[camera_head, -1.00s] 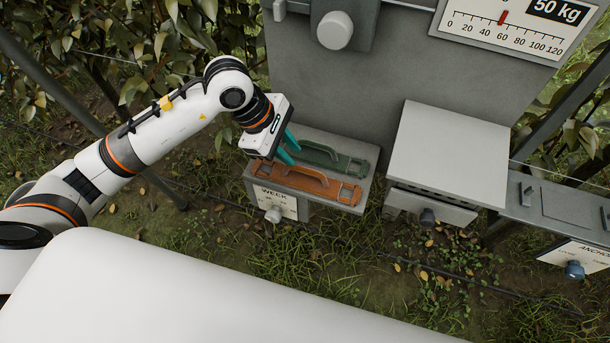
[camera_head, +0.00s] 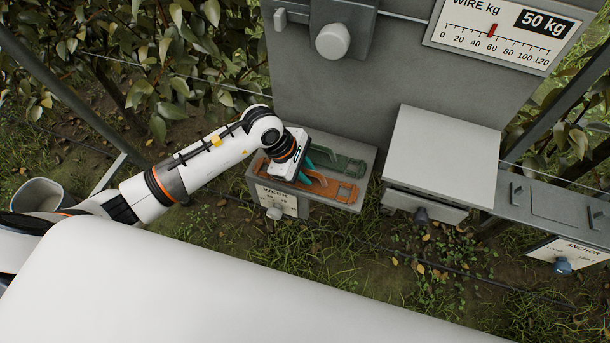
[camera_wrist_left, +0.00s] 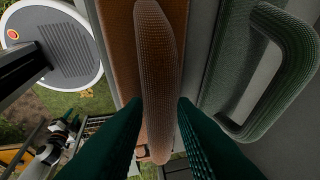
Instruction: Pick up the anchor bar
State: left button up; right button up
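Two bars with raised handles lie side by side on a grey shelf (camera_head: 368,156); neither bar shows a readable name. The orange bar (camera_head: 346,192) is at the front, and the green bar (camera_head: 350,166) is behind it. My left gripper (camera_head: 306,170) is over the left part of the orange bar, pointing down. In the left wrist view its teal fingers are apart, one on each side of the orange handle (camera_wrist_left: 160,70). Whether they touch it is unclear. The green handle (camera_wrist_left: 290,60) is to the right, outside the fingers. My right gripper is not in view.
A grey panel (camera_head: 340,95) stands behind the shelf, with a wire gauge (camera_head: 500,35) at top right. A pale box (camera_head: 445,155) stands right of the shelf. Further right is a narrow shelf above an anchor label (camera_head: 572,252). Foliage fills the upper left.

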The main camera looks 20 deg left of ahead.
aim_at(306, 170)
pick_arm(q)
grip_shut()
jog(key=shift+r, duration=0.15)
jog(key=shift+w+r, duration=0.1)
jog(key=shift+r, duration=0.25)
notch_tip(306, 170, up, 9)
jog(key=b, duration=0.2)
jog(key=shift+b, duration=0.35)
